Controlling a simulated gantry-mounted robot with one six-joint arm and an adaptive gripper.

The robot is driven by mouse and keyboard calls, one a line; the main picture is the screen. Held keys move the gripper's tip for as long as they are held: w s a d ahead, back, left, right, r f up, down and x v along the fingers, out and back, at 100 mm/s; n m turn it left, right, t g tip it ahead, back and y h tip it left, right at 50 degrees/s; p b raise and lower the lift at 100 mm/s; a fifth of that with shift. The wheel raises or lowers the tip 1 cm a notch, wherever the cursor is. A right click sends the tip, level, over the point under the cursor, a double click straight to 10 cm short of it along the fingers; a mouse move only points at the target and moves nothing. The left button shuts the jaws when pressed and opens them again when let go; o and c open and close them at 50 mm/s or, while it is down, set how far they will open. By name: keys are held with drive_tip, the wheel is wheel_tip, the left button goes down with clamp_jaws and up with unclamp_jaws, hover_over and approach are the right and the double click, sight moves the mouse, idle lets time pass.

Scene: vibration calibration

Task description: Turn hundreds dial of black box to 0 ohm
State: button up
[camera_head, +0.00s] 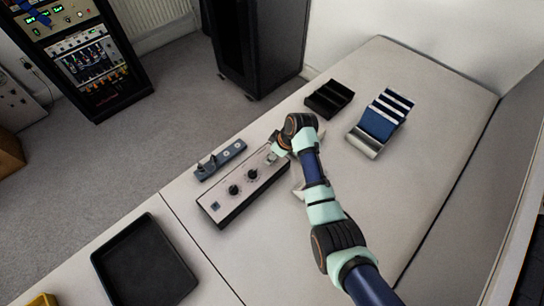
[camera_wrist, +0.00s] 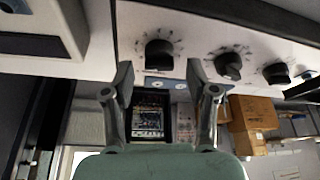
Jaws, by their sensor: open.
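The black box (camera_head: 226,206) has a light top panel and dark sides and sits on the table. Two dark dials (camera_head: 233,189) (camera_head: 252,174) show in the head view; my arm covers its far right end. In the wrist view the panel (camera_wrist: 195,22) carries three black dials in a row: one at left (camera_wrist: 159,53), one in the middle (camera_wrist: 229,66), one at right (camera_wrist: 276,73). My gripper (camera_wrist: 158,75) is open, its fingers on either side of the left one. I cannot tell whether they touch it. The dial markings are too small to read.
A grey-blue device (camera_head: 222,158) lies just behind the box. A black tray (camera_head: 145,262) is at the lower left. A black open holder (camera_head: 329,98) and a rack with blue items (camera_head: 382,120) stand at the back right. The right side of the table is clear.

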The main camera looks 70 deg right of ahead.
drive_tip(key=shift+w+f, duration=0.25)
drive_tip(key=shift+f, duration=0.25)
clamp_jaws()
drive_tip(key=shift+d, duration=0.1)
drive_tip(key=n+y+b, duration=0.1)
drive_tip(key=n, duration=0.2)
drive_tip(key=shift+f, duration=0.1)
drive_tip(key=shift+d+n+y+b, duration=0.1)
drive_tip(key=shift+n+y+b, duration=0.65)
drive_tip(key=shift+n, duration=0.75)
